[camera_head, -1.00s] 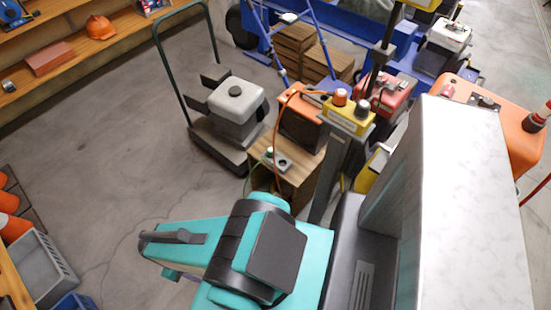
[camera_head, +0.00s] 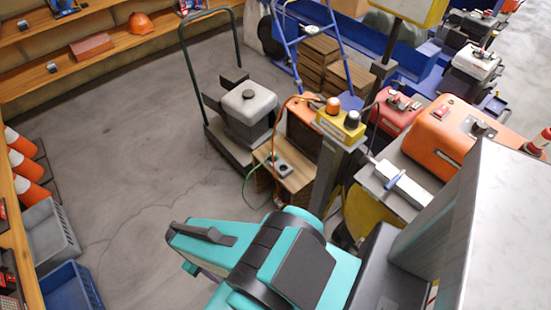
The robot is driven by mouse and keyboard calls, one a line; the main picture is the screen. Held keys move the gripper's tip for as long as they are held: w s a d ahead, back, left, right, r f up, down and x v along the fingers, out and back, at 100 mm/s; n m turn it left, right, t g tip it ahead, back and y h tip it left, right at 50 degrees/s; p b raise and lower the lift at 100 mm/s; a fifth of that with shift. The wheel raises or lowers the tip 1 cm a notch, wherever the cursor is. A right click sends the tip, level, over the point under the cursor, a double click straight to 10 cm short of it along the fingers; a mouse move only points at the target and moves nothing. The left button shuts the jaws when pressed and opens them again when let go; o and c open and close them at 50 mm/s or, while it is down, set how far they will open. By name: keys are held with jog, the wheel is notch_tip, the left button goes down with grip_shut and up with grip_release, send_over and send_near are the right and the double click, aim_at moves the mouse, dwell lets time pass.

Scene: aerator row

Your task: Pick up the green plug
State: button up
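The small green plug (camera_head: 273,157) appears to sit on a grey socket block (camera_head: 283,167) on top of a wooden crate (camera_head: 298,180), right of the grey canister. A thin green cable (camera_head: 246,196) hangs from it toward the floor. The plug is small in the picture, so I cannot tell how it is seated. My teal arm is folded in the foreground, below and in front of the crate, with clear distance to the plug. My gripper's fingers do not show.
A cart with a grey canister (camera_head: 249,107) stands left of the crate. A post with a yellow control box (camera_head: 341,125) rises close on the crate's right. An orange machine (camera_head: 460,135) is at the right. Crates (camera_head: 50,235) line the left shelf. The floor at left is clear.

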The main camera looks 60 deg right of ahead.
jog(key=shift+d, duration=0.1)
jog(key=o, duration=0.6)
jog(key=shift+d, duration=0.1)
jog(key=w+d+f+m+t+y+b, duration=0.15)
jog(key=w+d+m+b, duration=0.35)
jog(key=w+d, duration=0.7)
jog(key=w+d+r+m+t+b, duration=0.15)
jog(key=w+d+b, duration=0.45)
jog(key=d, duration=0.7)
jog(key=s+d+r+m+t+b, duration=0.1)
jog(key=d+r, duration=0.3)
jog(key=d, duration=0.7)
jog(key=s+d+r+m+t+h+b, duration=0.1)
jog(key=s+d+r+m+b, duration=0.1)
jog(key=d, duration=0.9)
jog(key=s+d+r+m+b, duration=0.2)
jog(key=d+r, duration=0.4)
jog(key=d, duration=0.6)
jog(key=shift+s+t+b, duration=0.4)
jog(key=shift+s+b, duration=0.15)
jog(key=shift+b, duration=0.45)
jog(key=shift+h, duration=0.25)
